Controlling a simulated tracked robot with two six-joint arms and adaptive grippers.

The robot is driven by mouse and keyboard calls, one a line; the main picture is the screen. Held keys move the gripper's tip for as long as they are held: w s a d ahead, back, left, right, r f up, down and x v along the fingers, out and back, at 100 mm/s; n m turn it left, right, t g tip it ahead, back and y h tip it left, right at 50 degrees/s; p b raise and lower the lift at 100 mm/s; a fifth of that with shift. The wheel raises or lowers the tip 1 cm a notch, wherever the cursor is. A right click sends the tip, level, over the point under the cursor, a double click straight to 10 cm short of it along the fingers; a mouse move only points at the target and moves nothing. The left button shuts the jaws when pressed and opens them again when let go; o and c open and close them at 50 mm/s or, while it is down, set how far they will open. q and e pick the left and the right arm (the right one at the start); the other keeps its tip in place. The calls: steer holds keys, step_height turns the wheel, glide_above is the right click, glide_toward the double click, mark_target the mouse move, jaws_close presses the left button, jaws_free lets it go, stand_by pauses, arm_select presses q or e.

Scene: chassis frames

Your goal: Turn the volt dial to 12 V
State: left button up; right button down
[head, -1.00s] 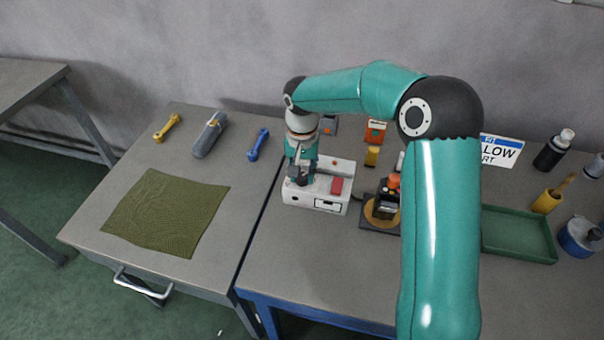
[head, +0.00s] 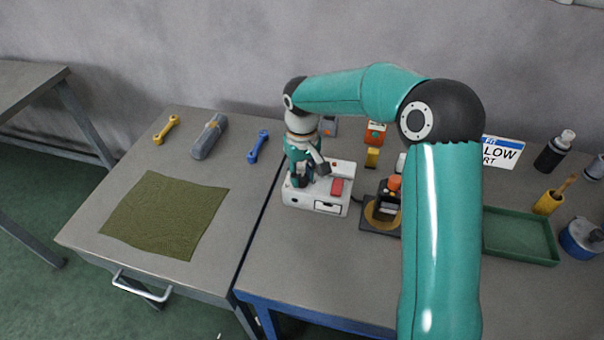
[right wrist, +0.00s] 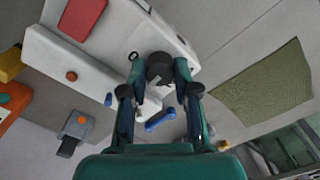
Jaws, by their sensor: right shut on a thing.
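The white power box (head: 297,197) stands on the right-hand bench, with a red block on its top. My right gripper (head: 304,180) points down over the box's left part. In the right wrist view, the black dial (right wrist: 159,66) sits on the box (right wrist: 95,75) between the fingertips of my right gripper (right wrist: 160,74), which is shut on it. In the head view the gripper hides the dial. The dial's pointer and its volt marks are too small to read. My left gripper is in neither view.
Right of the box stands a dark device on a base with a round tan plate (head: 372,218). A green tray (head: 520,236) lies further right. An olive mat (head: 165,215), wrenches and a grey tool (head: 209,137) lie on the left bench.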

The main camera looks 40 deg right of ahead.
mark_target(302, 177)
steer(key=shift+w+r, duration=0.1)
stand_by(0.3)
steer(key=c, duration=0.9)
jaws_free()
steer(key=shift+o, duration=0.2)
step_height(302, 177, up, 12)
